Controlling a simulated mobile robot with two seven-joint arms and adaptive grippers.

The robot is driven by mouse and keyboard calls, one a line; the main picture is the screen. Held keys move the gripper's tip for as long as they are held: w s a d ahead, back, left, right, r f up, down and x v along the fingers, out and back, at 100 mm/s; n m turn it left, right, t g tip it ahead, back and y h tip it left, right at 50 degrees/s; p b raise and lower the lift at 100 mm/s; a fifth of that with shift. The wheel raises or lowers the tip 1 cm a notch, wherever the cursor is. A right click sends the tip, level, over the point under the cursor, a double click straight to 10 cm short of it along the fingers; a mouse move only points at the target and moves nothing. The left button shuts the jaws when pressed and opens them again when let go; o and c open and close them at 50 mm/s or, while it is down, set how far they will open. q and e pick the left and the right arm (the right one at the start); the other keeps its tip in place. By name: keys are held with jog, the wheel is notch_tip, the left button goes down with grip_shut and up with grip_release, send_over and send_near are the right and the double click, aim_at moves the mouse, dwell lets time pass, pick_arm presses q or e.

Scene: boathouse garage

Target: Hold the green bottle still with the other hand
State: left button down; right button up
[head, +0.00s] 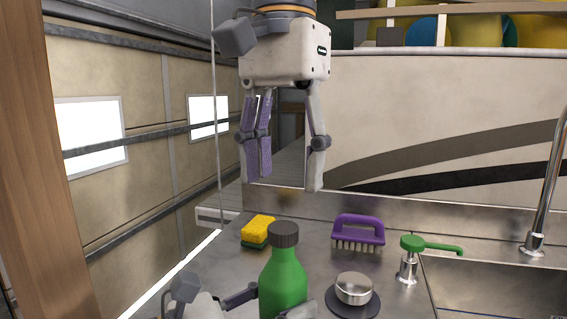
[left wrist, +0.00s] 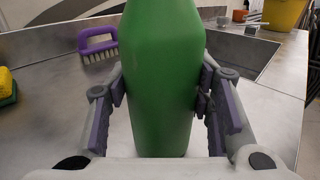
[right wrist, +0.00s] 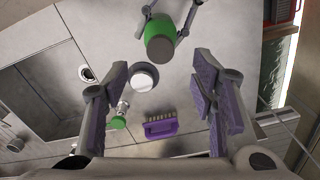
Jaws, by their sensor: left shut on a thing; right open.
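The green bottle (head: 283,282) with a dark grey cap (head: 285,234) stands upright on the steel counter, at the bottom middle of the head view. My left gripper (left wrist: 162,95) is shut around its body, with a finger pad against each side in the left wrist view; in the head view the bottle partly hides this gripper. My right gripper (head: 288,182) is open and empty, pointing down, high above the counter behind the bottle. In the right wrist view, the cap (right wrist: 160,40) shows from above, beyond the open fingers (right wrist: 158,95).
A yellow and green sponge (head: 257,232), a purple brush (head: 358,233), a round metal knob or stopper (head: 354,288) and a green-topped soap pump (head: 410,262) stand near the bottle. The sink (head: 490,285) and tap (head: 545,190) are at right. A wooden post (head: 30,160) stands at left.

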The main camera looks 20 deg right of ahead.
notch_tip(320, 180, up, 5)
jog(key=shift+r, duration=0.15)
pick_arm(q)
jog(key=c, duration=0.7)
grip_release()
jog(key=a, duration=0.4)
jog(key=s+a, duration=0.1)
jog(key=a, duration=0.3)
jog(key=s+a, duration=0.1)
jog(key=a, duration=0.2)
jog(key=shift+a, duration=0.4)
jog(key=shift+s, duration=0.1)
